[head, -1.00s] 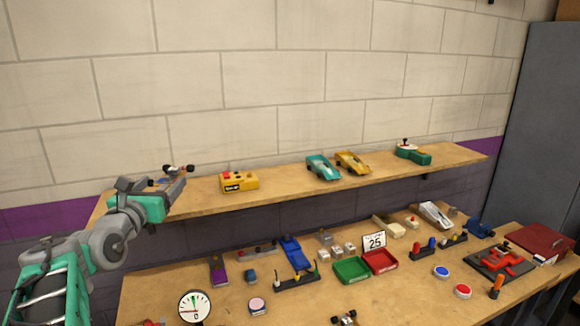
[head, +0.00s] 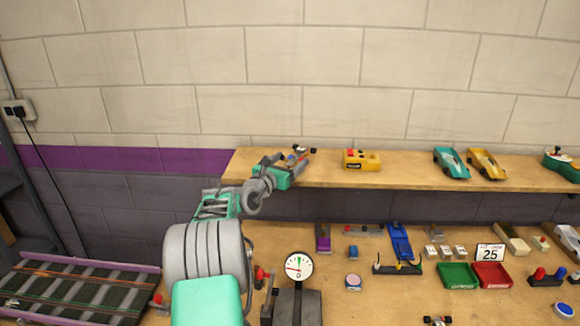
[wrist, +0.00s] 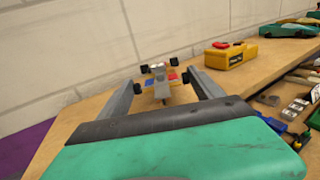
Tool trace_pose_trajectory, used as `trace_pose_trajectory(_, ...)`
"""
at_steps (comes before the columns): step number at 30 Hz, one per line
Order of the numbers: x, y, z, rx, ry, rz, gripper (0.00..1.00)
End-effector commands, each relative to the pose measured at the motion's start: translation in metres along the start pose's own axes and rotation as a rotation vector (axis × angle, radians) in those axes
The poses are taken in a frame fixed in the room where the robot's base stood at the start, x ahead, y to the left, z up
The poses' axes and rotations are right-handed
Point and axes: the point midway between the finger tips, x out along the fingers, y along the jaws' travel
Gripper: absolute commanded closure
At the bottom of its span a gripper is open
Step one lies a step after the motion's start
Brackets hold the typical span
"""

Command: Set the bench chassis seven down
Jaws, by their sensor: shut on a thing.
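The bench chassis (wrist: 158,82), a small slot-car frame with dark wheels, a grey strip and red, blue and yellow parts, is between the fingers of my gripper (wrist: 162,90) in the wrist view. My gripper is shut on it. In the head view, my gripper (head: 296,160) is at the left end of the upper wooden shelf (head: 330,173), with the chassis (head: 301,150) at its tips. I cannot tell whether the wheels touch the shelf.
A yellow box with red buttons (head: 361,159) stands to the right on the shelf, then a teal car (head: 451,163) and a yellow car (head: 485,163). The bench below holds a dial gauge (head: 299,267), green tray (head: 458,276) and red tray (head: 492,275). A track (head: 75,290) lies lower left.

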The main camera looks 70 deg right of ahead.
Motion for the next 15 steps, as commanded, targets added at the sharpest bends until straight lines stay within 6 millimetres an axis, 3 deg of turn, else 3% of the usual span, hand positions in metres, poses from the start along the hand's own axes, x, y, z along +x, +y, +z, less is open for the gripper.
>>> trace_pose_trajectory(4,-0.001,-0.001,-0.025,-0.003,0.003,0.001,0.74)
trace_pose_trajectory(14,-0.001,-0.001,-0.03,-0.002,0.001,0.0,0.74)
trace_pose_trajectory(15,-0.001,-0.001,-0.03,-0.002,0.002,0.0,0.22)
